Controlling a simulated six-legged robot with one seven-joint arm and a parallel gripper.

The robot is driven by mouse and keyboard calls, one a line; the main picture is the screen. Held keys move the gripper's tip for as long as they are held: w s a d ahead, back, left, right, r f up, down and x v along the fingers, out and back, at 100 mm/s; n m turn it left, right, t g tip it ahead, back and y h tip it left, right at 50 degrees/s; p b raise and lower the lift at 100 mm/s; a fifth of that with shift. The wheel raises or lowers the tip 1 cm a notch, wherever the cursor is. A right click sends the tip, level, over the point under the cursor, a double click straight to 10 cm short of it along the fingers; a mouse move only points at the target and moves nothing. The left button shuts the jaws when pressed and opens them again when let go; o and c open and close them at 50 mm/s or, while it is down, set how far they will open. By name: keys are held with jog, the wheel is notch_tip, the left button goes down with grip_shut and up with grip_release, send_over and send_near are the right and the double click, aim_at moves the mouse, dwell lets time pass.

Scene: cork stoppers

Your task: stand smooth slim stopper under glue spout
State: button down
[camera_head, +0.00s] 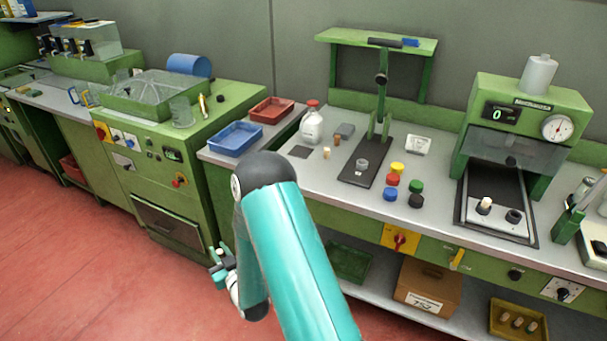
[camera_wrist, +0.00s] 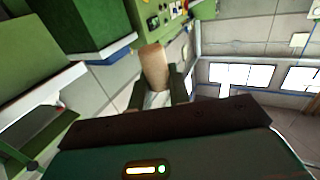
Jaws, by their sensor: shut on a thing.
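My gripper (camera_head: 222,262) hangs low in front of the benches, left of my teal arm, over the red floor. In the wrist view my gripper (camera_wrist: 158,98) is shut on a tan cork stopper (camera_wrist: 153,68), which sticks out past the fingertips. Its lower part is hidden between the fingers. It looks plain-sided and fairly slim. Two small corks, a pale one (camera_head: 326,153) and a browner one (camera_head: 337,139), stand on the right bench. I cannot tell for sure which fixture is the glue spout; a green stand (camera_head: 382,100) rises over a black plate (camera_head: 352,178) bearing a grey ring (camera_head: 362,164).
A blue tray (camera_head: 236,138) and a red tray (camera_head: 271,110) lie at the bench's left end. Several coloured caps (camera_head: 391,180) stand right of the black plate. A green press (camera_head: 520,130) with a digital display stands further right. A glass bottle (camera_head: 311,125) stands behind the corks.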

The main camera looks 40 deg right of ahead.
jog(key=d+r+m+h, duration=0.1)
jog(key=d+r+h, duration=0.1)
jog(key=d+r, duration=0.5)
jog(key=d+r+m+h, duration=0.1)
jog(key=d+r, duration=0.3)
jog(key=d, duration=0.8)
jog(key=s+d+r+h, duration=0.1)
jog(key=s+d+r, duration=0.1)
jog(key=d, duration=0.4)
jog(key=s+d+r+m+g+h, duration=0.1)
jog(key=s+d+r, duration=0.2)
jog(key=d+r, duration=0.2)
jog(key=s+d+r+m+h, duration=0.1)
jog(key=s+d+r, duration=0.2)
jog(key=d, duration=0.4)
jog(key=shift+r+g+h, duration=0.3)
jog(key=shift+r, duration=0.2)
jog(key=shift+s, duration=0.1)
